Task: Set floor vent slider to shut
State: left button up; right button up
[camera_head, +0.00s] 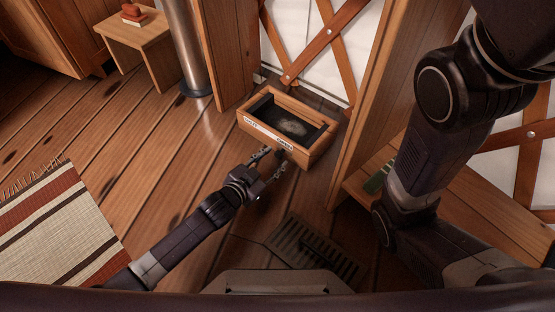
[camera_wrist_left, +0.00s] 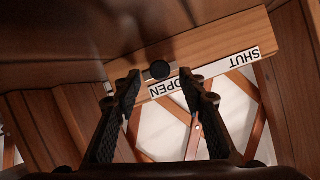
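The floor vent is a wooden box (camera_head: 318,146) with a dark inside, standing on the plank floor by the lattice wall. A white label strip (camera_head: 262,131) on its front edge reads SHUT at the left and OPEN at the right. A round dark slider knob (camera_wrist_left: 158,69) shows in the left wrist view beside the word OPEN. My left gripper (camera_head: 272,155) is at the box front near the OPEN end. Its fingers (camera_wrist_left: 160,84) are apart on either side of the knob; I cannot tell whether they touch it. My right gripper is outside both views.
A dark slatted floor grate (camera_head: 312,250) lies near my base. A wooden post (camera_head: 380,90) and a low bench (camera_head: 470,215) stand right of the box. A metal pole (camera_head: 186,45), a small stool (camera_head: 138,35) and a striped rug (camera_head: 60,225) are at left. Open floor lies between.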

aim_at(281, 153)
pick_arm(q)
jog(key=shift+b+x, duration=0.8)
jog(key=shift+x, duration=0.6)
jog(key=shift+c, duration=0.4)
grip_shut()
